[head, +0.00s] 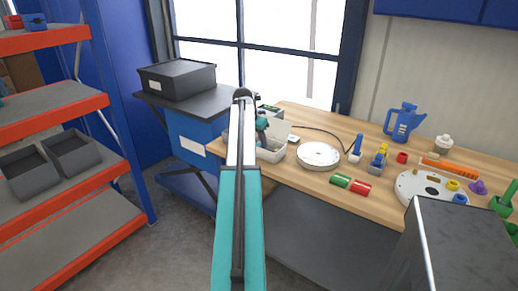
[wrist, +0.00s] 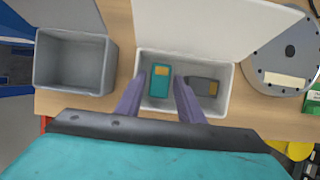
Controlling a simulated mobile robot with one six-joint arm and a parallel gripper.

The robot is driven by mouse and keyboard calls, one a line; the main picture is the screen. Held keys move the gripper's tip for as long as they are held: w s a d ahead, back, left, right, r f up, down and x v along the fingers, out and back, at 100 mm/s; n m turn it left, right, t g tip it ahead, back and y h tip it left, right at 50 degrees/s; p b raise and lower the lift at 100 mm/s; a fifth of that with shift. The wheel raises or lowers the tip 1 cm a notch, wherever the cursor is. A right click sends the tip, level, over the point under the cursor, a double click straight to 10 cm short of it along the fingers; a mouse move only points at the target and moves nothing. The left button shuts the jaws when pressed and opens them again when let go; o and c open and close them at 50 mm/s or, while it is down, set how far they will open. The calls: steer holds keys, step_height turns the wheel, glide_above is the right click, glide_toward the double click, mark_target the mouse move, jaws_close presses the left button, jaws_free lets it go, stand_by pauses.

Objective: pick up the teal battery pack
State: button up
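The teal battery pack (wrist: 159,87), with a yellow-orange patch at its top, lies in a white open box (wrist: 144,66) in the wrist view. My gripper (wrist: 159,80) is open, with one purple-grey finger on each side of the pack. No contact shows, and I cannot tell how far above the pack the fingertips are. A dark grey pack (wrist: 202,87) with an orange patch lies right of the right finger in the same box. In the head view the white box (head: 272,155) is partly behind my arm, and the teal pack cannot be made out.
A grey bin (wrist: 75,60) stands left of the box in the wrist view. The box's raised white lid (wrist: 205,25) is behind it. A round white disc (head: 318,155) lies to its right on the wooden workbench (head: 305,185). Red and green cylinders lie near the front edge.

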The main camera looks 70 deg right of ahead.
mark_target(258, 145)
steer(key=shift+c, duration=0.4)
jaws_close()
steer(key=shift+r, duration=0.1)
step_height(258, 145, up, 10)
steer(key=b, duration=0.1)
stand_by(0.5)
stand_by(0.5)
